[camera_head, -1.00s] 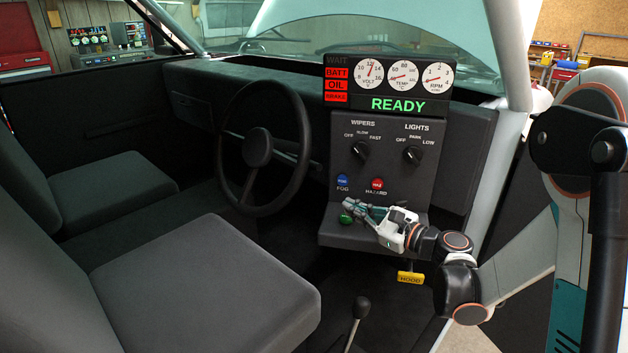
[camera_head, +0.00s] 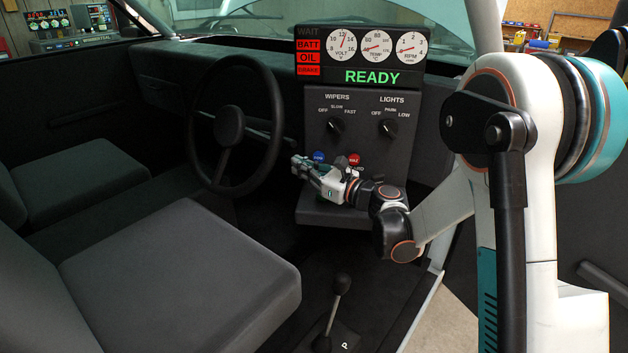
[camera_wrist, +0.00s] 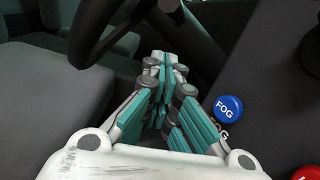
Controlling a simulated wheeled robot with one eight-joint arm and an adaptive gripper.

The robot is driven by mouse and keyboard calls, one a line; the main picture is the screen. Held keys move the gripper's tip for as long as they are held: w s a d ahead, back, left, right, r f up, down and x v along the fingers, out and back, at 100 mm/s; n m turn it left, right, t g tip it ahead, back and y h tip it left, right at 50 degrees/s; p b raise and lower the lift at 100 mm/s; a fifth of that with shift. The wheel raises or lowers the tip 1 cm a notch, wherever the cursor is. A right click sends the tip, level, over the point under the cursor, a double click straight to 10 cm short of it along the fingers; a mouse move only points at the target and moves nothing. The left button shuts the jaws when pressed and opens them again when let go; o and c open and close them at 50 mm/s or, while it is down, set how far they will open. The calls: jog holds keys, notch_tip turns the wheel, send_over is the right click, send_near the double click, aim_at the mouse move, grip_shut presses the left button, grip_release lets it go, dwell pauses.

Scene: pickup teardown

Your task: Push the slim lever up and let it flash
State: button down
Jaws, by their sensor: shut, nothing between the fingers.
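The steering wheel (camera_head: 228,126) stands left of the dash panel. A short dark bar (camera_head: 262,136) shows at its right side; I cannot tell if this is the slim lever or a wheel spoke. My gripper (camera_head: 302,166) is shut and empty, in front of the panel's lower left, just below the blue FOG button (camera_head: 319,156). In the wrist view, my gripper's fingertips (camera_wrist: 163,60) point toward the space right of the wheel rim (camera_wrist: 105,35), apart from it. No flashing signal lamp is distinguishable.
The red hazard button (camera_head: 354,160) and the wiper knob (camera_head: 336,125) and lights knob (camera_head: 388,128) are close by. A gear lever (camera_head: 342,285) rises from the floor. The READY display (camera_head: 372,77) is green. Seats (camera_head: 170,270) fill the left.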

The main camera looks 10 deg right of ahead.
jog(key=r, duration=0.3)
jog(key=shift+s+a, duration=0.1)
jog(key=shift+a, duration=0.15)
notch_tip(320, 180, up, 4)
jog(key=p, duration=0.3)
jog(key=shift+f+g+h, duration=0.15)
jog(key=shift+g+h, duration=0.25)
